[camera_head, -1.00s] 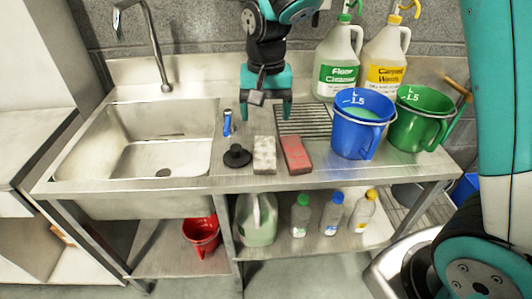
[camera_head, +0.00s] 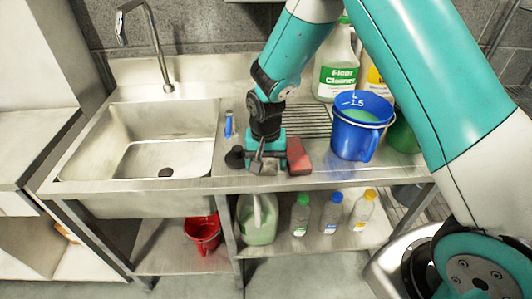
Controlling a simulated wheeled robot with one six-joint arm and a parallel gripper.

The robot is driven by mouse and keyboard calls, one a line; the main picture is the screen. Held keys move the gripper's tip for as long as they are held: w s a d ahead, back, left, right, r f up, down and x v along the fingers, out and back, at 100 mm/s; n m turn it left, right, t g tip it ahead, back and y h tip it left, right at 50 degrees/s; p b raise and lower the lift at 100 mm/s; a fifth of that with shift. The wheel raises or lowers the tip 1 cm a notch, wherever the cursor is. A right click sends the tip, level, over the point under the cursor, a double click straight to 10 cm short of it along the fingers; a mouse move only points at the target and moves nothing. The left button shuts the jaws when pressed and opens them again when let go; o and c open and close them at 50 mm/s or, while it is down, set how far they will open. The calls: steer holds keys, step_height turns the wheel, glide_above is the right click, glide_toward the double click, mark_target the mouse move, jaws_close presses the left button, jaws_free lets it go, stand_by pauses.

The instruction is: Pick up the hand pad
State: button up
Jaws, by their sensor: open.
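Two block-like pads were side by side on the steel counter, a pale grey speckled one and a red one (camera_head: 299,157); I cannot tell for sure which is the hand pad. My gripper (camera_head: 266,166) is open, pointing down over the spot of the grey pad, just left of the red pad. The gripper hides nearly all of the grey pad, so contact cannot be told. The red pad lies flat and its face is in plain view.
A black round knobbed object (camera_head: 235,157) sits close left of my gripper, with a small blue item (camera_head: 228,125) behind it. A blue bucket (camera_head: 361,127) stands to the right. The sink (camera_head: 140,150) is left; the counter's front edge (camera_head: 330,180) is near.

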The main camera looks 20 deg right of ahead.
steer(key=shift+f, duration=1.35)
steer(key=c, duration=0.7)
steer(key=shift+r, duration=0.1)
step_height(320, 180, up, 20)
steer(key=b, duration=0.1)
